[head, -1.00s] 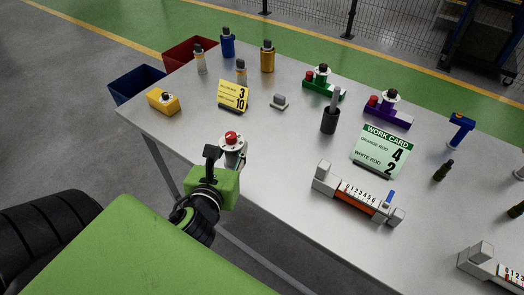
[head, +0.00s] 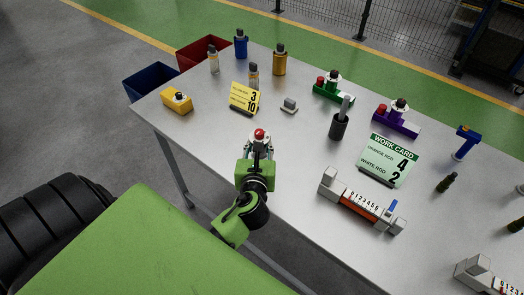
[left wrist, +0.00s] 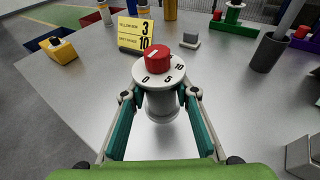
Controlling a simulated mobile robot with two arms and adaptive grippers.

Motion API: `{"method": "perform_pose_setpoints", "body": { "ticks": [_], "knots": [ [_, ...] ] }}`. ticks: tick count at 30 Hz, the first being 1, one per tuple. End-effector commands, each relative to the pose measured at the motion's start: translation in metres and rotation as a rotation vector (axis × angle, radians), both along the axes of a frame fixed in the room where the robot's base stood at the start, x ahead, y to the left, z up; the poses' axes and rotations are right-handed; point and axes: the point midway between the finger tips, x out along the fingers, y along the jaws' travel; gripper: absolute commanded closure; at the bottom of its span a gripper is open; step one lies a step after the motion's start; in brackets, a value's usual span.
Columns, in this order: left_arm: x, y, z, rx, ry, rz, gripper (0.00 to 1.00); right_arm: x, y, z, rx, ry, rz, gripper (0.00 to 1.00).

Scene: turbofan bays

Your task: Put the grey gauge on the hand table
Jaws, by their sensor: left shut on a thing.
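My left gripper (left wrist: 163,105) is shut on a light grey cylindrical dial piece (left wrist: 161,103), with a red knob on top and a scale marked 0, 5, 10. The fingers sit on both sides of its body, and it is upright. In the head view the held piece (head: 258,143) is at the near edge of the grey table (head: 215,128); my gripper (head: 257,160) partly hides it. I cannot tell if its base touches the table. Two grey slide gauges with number scales stand on the table, one at the middle right (head: 361,202), one at the lower right (head: 484,277). My right gripper is not in view.
A yellow card (head: 244,97), a small grey block (head: 289,104), a dark cup (head: 339,126) and a green work card (head: 388,160) stand on the table. Bottles and red and blue bins are at the far left. Bare tabletop lies around the held piece.

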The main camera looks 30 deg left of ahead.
Motion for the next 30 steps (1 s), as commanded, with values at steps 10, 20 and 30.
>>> {"method": "perform_pose_setpoints", "body": {
  "ticks": [10,20,30],
  "knots": [
    [0.009,-0.003,-0.035,0.001,0.000,0.000,1.00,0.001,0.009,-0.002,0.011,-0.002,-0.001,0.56],
    [0.009,-0.003,-0.041,0.001,-0.002,-0.001,1.00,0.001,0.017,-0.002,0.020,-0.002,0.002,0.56],
    [0.009,-0.003,-0.044,0.000,0.000,0.000,0.56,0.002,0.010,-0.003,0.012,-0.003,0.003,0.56]
  ]
}}
